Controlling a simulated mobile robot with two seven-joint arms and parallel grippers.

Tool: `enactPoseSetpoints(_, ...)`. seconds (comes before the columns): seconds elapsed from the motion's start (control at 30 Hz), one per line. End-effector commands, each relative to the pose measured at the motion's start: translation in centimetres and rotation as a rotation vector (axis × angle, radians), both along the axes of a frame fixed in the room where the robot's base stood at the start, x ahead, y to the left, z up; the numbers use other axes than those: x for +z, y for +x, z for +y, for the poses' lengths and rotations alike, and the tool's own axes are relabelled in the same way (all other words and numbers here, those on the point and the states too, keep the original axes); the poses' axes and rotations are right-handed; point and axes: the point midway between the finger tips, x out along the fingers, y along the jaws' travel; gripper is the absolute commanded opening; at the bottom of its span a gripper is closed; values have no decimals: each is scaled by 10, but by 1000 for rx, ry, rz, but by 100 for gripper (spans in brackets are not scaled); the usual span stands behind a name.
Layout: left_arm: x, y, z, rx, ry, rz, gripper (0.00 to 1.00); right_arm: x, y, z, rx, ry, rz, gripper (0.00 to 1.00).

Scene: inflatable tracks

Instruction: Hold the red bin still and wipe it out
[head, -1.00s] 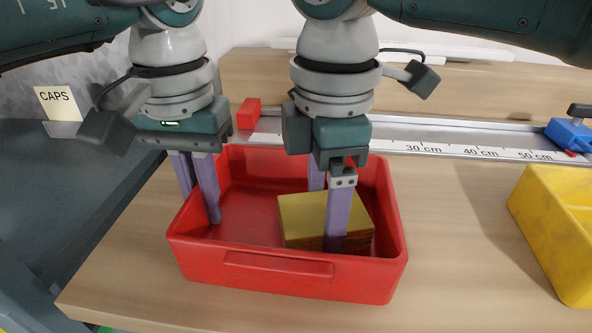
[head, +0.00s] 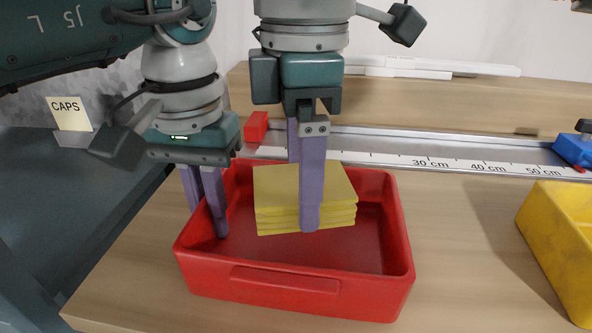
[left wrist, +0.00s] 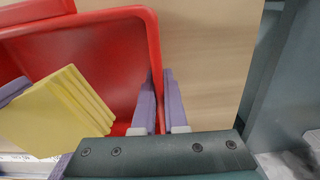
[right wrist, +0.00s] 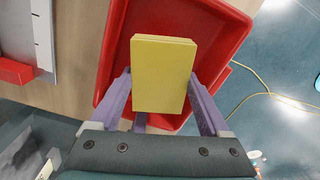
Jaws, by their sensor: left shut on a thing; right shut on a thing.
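The red bin (head: 290,280) stands on the wooden bench, open side up. My left gripper (head: 207,212) is shut on the bin's left wall, one finger inside and one outside; the left wrist view shows the wall between the fingers (left wrist: 161,108). My right gripper (head: 305,205) is shut on a yellow folded cloth or pad (head: 280,185), with a finger on either side. The pad looks raised above the bin floor, over the back part of the bin. The right wrist view shows the pad (right wrist: 162,75) between both fingers. The rear finger's tip is hidden behind the pad.
A yellow bin (head: 560,240) stands to the right. A metal rail with a ruler (head: 430,163) runs behind the red bin, with a red block (head: 256,127) and a blue clamp (head: 574,150) on it. A CAPS label (head: 70,114) is at the left. The bench between the bins is clear.

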Motion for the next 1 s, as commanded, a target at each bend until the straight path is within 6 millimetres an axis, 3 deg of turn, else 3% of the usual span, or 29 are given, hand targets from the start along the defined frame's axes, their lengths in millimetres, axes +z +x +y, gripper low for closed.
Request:
enactPoseSetpoints(0.3,0,0,0,0,0,0,0,24,0,0,0,1,-1,20)
enactPoseSetpoints(0.8,0,0,0,0,0,0,0,26,0,0,0,0,0,20)
enactPoseSetpoints(0.83,0,0,0,0,0,0,13,26,0,0,0,0,0,20)
enactPoseSetpoints(1.0,0,0,0,0,0,0,32,25,0,0,0,0,0,20)
